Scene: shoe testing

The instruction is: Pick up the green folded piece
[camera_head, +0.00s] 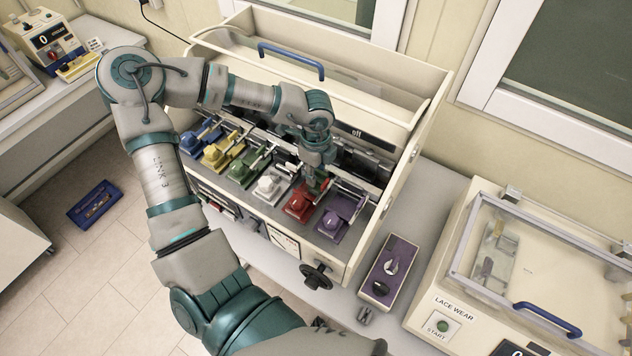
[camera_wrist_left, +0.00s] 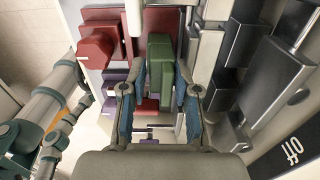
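The green folded piece (camera_wrist_left: 160,65) stands among the red parts in the left wrist view, its lower end between my left gripper's fingers. In the head view only a small bit of green (camera_head: 320,184) shows below the gripper, between the red and purple stations. My left gripper (camera_wrist_left: 160,88) points down over it, one finger on each side. The fingers are apart, with narrow gaps beside the piece; firm contact does not show. In the head view the left gripper (camera_head: 318,168) is small and partly merges with the machine.
The red station (camera_head: 298,203), purple station (camera_head: 336,220) and white station (camera_head: 270,185) stand close by in a row. The machine's cream side wall (camera_head: 405,180) rises to the right. Dark upright blocks (camera_wrist_left: 262,85) stand close on the right in the wrist view.

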